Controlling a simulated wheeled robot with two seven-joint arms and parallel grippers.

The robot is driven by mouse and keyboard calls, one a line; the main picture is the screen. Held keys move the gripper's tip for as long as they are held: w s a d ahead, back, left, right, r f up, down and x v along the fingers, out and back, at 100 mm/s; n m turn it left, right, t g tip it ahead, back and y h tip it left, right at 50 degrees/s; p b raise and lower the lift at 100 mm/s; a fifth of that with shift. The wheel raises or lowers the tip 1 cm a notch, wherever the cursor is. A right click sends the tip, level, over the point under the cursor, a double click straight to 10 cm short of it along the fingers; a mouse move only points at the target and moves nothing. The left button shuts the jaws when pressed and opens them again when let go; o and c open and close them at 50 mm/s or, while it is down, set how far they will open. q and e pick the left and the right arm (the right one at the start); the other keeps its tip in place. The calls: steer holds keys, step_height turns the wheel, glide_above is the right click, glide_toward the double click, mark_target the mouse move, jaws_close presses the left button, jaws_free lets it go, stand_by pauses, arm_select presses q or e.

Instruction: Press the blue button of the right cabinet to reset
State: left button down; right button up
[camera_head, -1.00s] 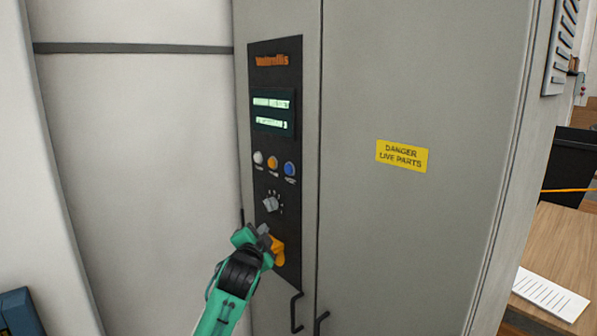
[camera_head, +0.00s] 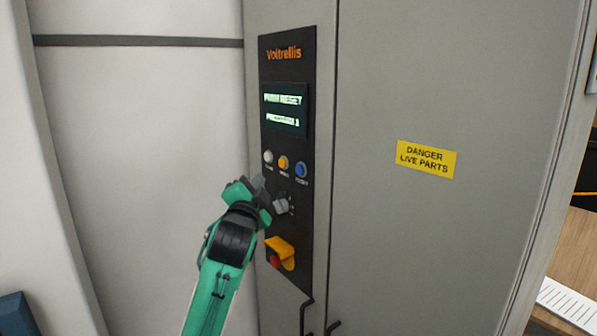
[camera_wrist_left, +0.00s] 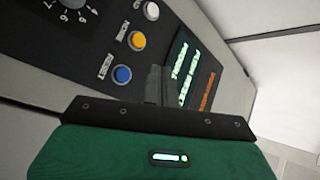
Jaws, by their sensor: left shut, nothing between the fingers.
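The blue button (camera_head: 301,170) is the rightmost of three round buttons on the black panel (camera_head: 297,228) of the grey cabinet (camera_head: 380,90). A white button (camera_head: 268,157) and an orange button (camera_head: 284,163) are beside it. My left gripper (camera_head: 262,187) is shut and empty, below and left of the blue button, close to the dial. In the left wrist view the blue button (camera_wrist_left: 121,75) shows left of my shut fingers (camera_wrist_left: 156,85). The gap from fingers to panel is hard to judge. My right gripper is not in view.
A grey dial (camera_head: 282,206) sits below the buttons, and a yellow-guarded red knob (camera_head: 280,251) is lower. A lit display (camera_head: 284,109) is above them. Door handles (camera_head: 305,317) stick out at the bottom. A yellow danger label (camera_head: 426,159) is on the door.

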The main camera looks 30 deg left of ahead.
mark_target(300, 170)
arm_select(q)
steer(key=w+d, duration=0.3)
steer(key=w, duration=0.5)
steer(key=shift+d+b, duration=0.2)
steer(key=shift+b, duration=0.25)
stand_by(0.9)
steer(key=shift+w, duration=0.1)
stand_by(0.7)
steer(key=shift+w+d, duration=0.15)
steer(key=shift+w, duration=0.15)
